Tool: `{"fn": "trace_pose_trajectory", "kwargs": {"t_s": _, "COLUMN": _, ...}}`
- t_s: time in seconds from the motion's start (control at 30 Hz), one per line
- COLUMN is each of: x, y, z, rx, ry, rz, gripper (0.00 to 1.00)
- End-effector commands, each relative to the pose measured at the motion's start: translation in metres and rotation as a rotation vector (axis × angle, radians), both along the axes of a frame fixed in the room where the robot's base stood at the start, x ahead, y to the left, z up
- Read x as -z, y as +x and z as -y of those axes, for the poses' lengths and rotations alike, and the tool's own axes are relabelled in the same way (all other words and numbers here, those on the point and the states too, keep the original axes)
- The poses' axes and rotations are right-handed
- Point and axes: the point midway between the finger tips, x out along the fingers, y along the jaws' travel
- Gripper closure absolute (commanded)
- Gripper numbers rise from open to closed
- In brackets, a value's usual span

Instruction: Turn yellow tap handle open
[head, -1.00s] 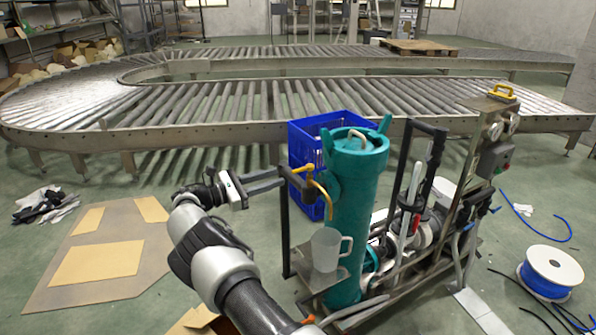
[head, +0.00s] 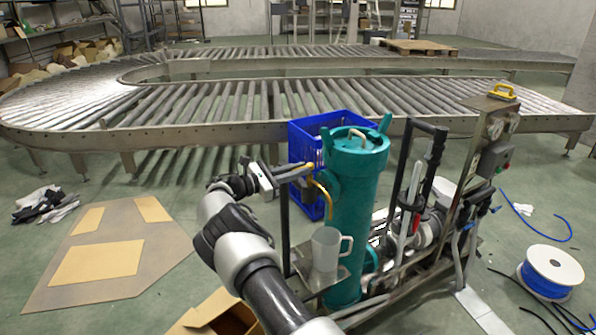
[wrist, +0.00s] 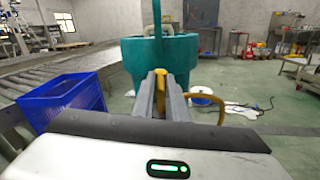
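The yellow tap handle (head: 309,167) is at the left side of the teal cylinder (head: 356,215), above a curved yellow spout (head: 327,197). My gripper (head: 304,171) is at the handle, reaching in from the left. In the wrist view the yellow handle (wrist: 161,78) shows between my two grey fingers (wrist: 160,92), which are close together on either side of it. The spout (wrist: 205,121) curves to the right of the fingers there. My fingers hide part of the handle. A grey jug (head: 325,250) stands upright below the spout.
A blue crate (head: 300,140) is behind the cylinder; it shows at left in the wrist view (wrist: 62,103). A dark upright post (head: 285,225) stands close to my gripper. Pipes and a control panel (head: 495,158) are right. An open cardboard box (head: 222,312) lies below my arm.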

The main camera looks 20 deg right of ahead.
Motion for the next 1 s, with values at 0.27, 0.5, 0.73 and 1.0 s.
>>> {"fn": "trace_pose_trajectory", "kwargs": {"t_s": 0.27, "x": 0.000, "y": 0.000, "z": 0.000, "rx": -0.002, "ry": 0.000, "rz": 0.000, "gripper": 1.00}}
{"fn": "trace_pose_trajectory", "kwargs": {"t_s": 0.5, "x": -0.004, "y": -0.003, "z": 0.000, "rx": -0.042, "ry": -0.001, "rz": -0.004, "gripper": 1.00}}
{"fn": "trace_pose_trajectory", "kwargs": {"t_s": 0.73, "x": -0.008, "y": -0.008, "z": 0.001, "rx": -0.145, "ry": -0.002, "rz": -0.008, "gripper": 1.00}}
{"fn": "trace_pose_trajectory", "kwargs": {"t_s": 1.0, "x": -0.011, "y": -0.018, "z": 0.005, "rx": -0.355, "ry": -0.005, "rz": -0.014, "gripper": 1.00}}
